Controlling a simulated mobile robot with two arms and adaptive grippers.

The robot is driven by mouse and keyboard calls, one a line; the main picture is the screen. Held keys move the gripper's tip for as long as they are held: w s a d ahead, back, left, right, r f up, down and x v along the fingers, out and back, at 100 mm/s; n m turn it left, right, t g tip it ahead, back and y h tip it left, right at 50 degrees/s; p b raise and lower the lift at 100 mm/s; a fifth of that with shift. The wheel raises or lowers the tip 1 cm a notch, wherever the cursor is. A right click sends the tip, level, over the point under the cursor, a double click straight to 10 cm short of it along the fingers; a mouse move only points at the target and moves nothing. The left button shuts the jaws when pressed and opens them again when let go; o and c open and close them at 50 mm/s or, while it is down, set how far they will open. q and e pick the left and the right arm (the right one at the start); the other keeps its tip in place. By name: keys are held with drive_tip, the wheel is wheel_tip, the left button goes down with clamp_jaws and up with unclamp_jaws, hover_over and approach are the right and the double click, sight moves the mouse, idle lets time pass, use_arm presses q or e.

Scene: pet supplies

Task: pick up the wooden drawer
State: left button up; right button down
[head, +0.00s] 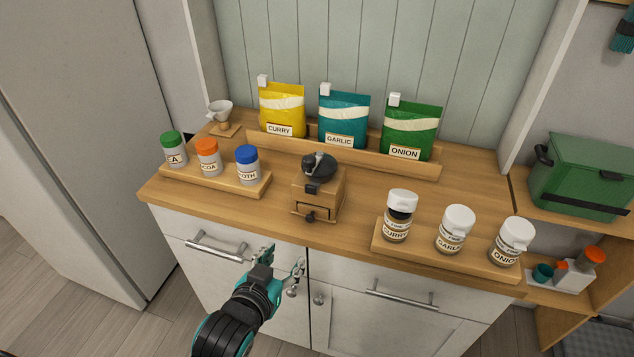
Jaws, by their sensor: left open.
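The wooden drawer (308,211) is set in the lower front of the wooden hand grinder (327,190), with a small dark knob on its front. The grinder stands upright near the front middle of the counter and has a black top with a crank. My left gripper (283,257) is open and empty. In the head view it shows below and a little left of the drawer, over the white cabinet front, apart from the drawer. My right gripper is not in view.
Left of the grinder, a wooden tray (228,187) holds three lidded jars. To its right, another tray (385,253) holds three white-capped spice jars. Behind, a wooden rack (365,157) holds three bags. The counter (285,218) around the grinder's front is clear.

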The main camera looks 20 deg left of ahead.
use_arm(q)
wheel_tip(320, 180, up, 2)
drive_tip(key=w, duration=0.1)
drive_tip(key=p, duration=0.2)
approach(310, 216)
drive_tip(key=x, duration=0.3)
drive_tip(key=shift+p+x, duration=0.75)
drive_tip(key=shift+x, duration=2.55)
drive_tip(key=shift+s, duration=0.1)
drive_tip(key=shift+c, duration=0.3)
clamp_jaws()
